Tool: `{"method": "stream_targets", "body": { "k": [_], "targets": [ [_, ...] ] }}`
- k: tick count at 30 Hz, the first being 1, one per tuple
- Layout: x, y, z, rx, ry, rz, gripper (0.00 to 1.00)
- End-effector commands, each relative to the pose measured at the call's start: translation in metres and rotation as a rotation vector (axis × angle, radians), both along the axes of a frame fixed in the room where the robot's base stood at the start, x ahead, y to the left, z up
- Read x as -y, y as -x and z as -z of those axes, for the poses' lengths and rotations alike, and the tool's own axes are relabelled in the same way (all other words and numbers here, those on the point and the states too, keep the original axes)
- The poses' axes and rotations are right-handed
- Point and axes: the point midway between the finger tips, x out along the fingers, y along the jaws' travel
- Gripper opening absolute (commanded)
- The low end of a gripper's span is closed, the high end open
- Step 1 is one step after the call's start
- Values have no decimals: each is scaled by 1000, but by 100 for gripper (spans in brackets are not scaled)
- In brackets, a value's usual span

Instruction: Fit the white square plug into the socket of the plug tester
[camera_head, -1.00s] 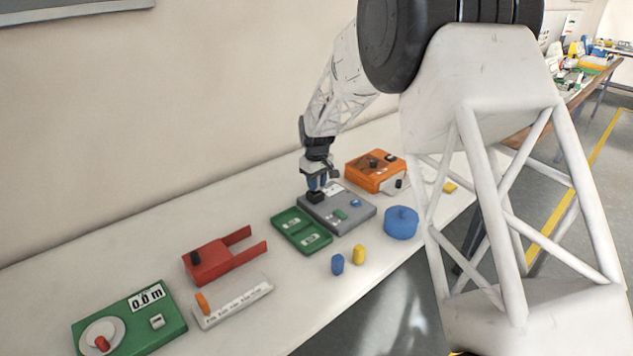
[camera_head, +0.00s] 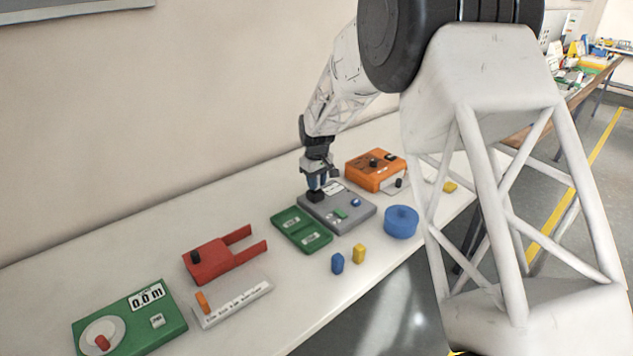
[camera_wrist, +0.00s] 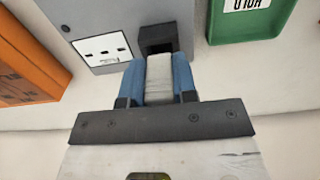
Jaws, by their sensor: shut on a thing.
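The grey plug tester (camera_head: 362,216) lies flat on the bench. Its black square socket block (camera_head: 315,197) is at its left end, and the socket also shows in the wrist view (camera_wrist: 158,34). My gripper (camera_head: 317,187) is over this end of the tester, its blue fingers close to the block. In the wrist view my gripper (camera_wrist: 161,80) is shut on the white square plug (camera_wrist: 160,72). The plug's far end meets the near edge of the socket in the picture. I cannot tell whether it has entered. The fingers hide the plug in the head view.
A green two-part tray (camera_head: 302,229) lies left of the tester, and an orange box (camera_head: 376,170) stands behind it to the right. A blue round pot (camera_head: 401,221), a blue peg (camera_head: 337,263) and a yellow peg (camera_head: 359,253) stand in front. A red fixture (camera_head: 213,263) is further left.

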Motion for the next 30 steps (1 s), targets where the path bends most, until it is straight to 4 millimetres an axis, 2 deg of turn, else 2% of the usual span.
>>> {"method": "stream_targets", "body": {
  "k": [30],
  "targets": [
    [0, 0, 9, 0, 0, 0, 0]
  ]
}}
